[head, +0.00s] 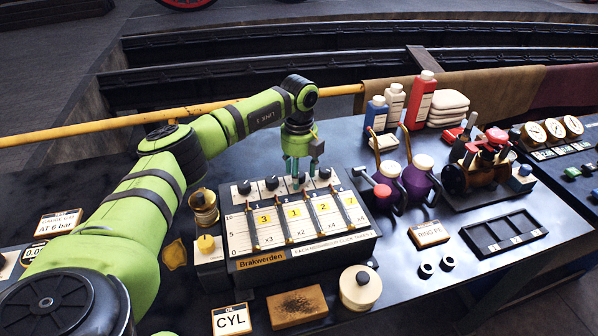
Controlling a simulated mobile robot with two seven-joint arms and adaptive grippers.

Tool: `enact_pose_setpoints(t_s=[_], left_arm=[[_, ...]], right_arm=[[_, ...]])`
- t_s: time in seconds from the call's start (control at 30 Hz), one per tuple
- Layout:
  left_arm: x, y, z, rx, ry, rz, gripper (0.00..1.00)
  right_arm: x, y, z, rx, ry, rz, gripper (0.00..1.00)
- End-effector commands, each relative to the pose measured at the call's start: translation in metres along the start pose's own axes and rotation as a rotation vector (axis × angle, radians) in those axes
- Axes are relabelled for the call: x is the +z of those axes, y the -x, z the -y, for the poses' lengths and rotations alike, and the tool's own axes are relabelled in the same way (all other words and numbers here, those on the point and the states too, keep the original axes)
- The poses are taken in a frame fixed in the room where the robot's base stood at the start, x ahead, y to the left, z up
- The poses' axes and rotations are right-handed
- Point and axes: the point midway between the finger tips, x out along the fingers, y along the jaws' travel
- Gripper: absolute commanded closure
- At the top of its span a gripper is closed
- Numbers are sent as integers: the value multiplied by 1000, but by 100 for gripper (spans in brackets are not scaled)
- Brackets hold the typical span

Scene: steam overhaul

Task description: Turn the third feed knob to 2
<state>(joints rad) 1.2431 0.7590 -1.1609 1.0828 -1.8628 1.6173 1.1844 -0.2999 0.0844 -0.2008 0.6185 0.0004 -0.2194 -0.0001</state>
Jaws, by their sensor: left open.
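The feed box (305,256), labelled Brakwerden, stands on the dark bench with a row of black knobs along its back edge. The first knob (244,187) and second knob (272,183) are clear to see. The third knob (299,179) is partly hidden by my left gripper (302,172). That gripper points down with open fingers at the third knob; I cannot tell if they touch it. The fourth knob (324,173) is just right of the fingers. Yellow tags below show 3, 1, 2 and a less clear last digit. The third knob's pointer is too small to read.
A brass spool (204,207) and a yellow-knobbed block (206,245) stand left of the box. Purple oil cans (417,182) stand close on its right. A cream round pot (360,288) and brown block (297,306) lie in front. A yellow rail (90,129) runs behind.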

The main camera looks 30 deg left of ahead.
Motion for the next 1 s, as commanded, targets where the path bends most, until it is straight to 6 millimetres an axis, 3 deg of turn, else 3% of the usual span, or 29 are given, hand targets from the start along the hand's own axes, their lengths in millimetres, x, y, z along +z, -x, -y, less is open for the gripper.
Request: enact_pose_setpoints(t_s=[0.17, 0.4, 0.6, 1.0], left_arm=[[1, 23, 1, -5, 0, 3, 44], [1, 76, 1, -6, 1, 2, 44], [0, 107, 1, -2, 0, 1, 44], [0, 118, 0, 0, 0, -1, 44]], right_arm=[[0, 0, 2, -2, -1, -1, 60], [-1, 0, 3, -3, -2, -1, 60], [-1, 0, 3, -4, -2, -2, 60], [-1, 0, 3, -4, -2, -2, 60]])
